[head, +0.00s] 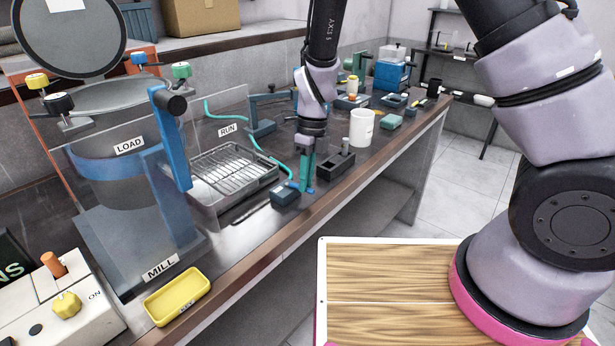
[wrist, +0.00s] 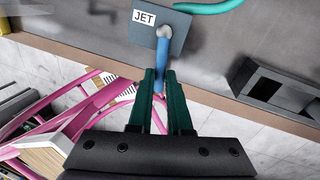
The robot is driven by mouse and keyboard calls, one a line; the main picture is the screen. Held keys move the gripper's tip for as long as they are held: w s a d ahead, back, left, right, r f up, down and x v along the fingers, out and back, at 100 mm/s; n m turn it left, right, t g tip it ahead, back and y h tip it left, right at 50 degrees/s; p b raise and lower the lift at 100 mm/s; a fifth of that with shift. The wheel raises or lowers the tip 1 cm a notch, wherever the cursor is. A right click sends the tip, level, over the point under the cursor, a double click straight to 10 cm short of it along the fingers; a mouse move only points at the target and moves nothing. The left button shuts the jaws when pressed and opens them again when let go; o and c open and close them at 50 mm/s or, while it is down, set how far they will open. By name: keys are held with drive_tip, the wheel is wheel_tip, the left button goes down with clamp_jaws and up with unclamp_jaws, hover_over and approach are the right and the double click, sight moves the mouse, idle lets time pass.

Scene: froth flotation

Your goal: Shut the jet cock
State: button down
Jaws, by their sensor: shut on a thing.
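The jet cock is a small blue-grey block labelled JET (wrist: 182,37) at the front edge of the bench. Its round pivot and blue lever (wrist: 162,62) show in the wrist view, the lever reaching out over the bench edge toward me. My gripper (wrist: 159,82) has its green fingers shut on the lever, one on each side. In the head view the jet cock's block (head: 284,197) sits just left of my gripper (head: 306,186), which points down. The fingers hide part of the lever there.
A teal hose (head: 243,141) runs behind the block. A wire-racked metal tray (head: 225,172) stands left, a dark socketed block (head: 334,166) and white cup (head: 361,127) right. The mill (head: 120,165) and yellow tray (head: 178,296) are nearer. Open floor lies right of the bench.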

drive_tip(key=shift+s+a+m, duration=0.2)
drive_tip(key=shift+s+m, duration=0.15)
drive_tip(key=shift+m, duration=0.65)
drive_tip(key=c, duration=0.8)
unclamp_jaws()
drive_tip(key=shift+c, duration=0.2)
wheel_tip(320, 180, up, 11)
drive_tip(key=w+d, duration=0.1)
drive_tip(key=shift+w+f, duration=0.2)
drive_tip(key=shift+w, duration=0.1)
drive_tip(key=shift+d, duration=0.15)
